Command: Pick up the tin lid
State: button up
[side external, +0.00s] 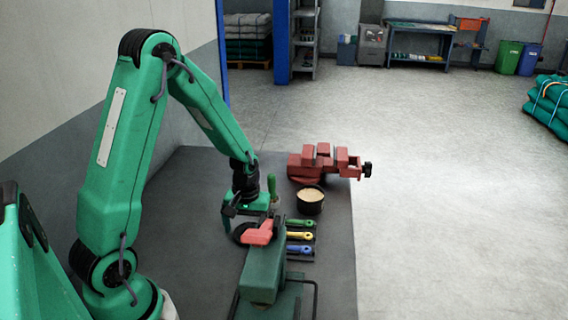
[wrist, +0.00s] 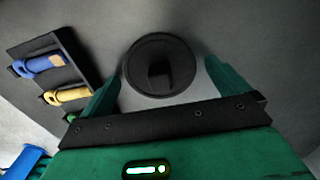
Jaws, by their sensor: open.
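The tin lid (wrist: 140,80) looks like a dark round disc with a darker block-shaped patch near its middle. It lies flat on the grey surface in the wrist view, between and just beyond the fingertips of my gripper (wrist: 163,72). The fingers are open, one on each side, with nothing held. In the side view my gripper (side external: 240,212) points down above the dark lid (side external: 239,232), which is partly hidden by the gripper and a red part in front. Whether the fingers touch the lid cannot be told.
A black rack with blue (wrist: 40,65) and yellow (wrist: 68,96) handled tools lies left in the wrist view. A green device with a red part (side external: 258,234) stands close in front. A black bowl (side external: 311,207) and a red vise (side external: 322,162) stand behind, to the right.

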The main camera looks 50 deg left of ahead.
jog(key=c, duration=0.9)
jog(key=shift+o, duration=0.2)
jog(key=shift+r, duration=0.1)
jog(key=shift+r, duration=4.95)
notch_tip(320, 180, up, 7)
send_over(249, 225)
jog(key=w+d, duration=0.1)
jog(key=w, duration=2)
jog(key=shift+s+d+f, duration=0.1)
jog(key=shift+f, duration=2.2)
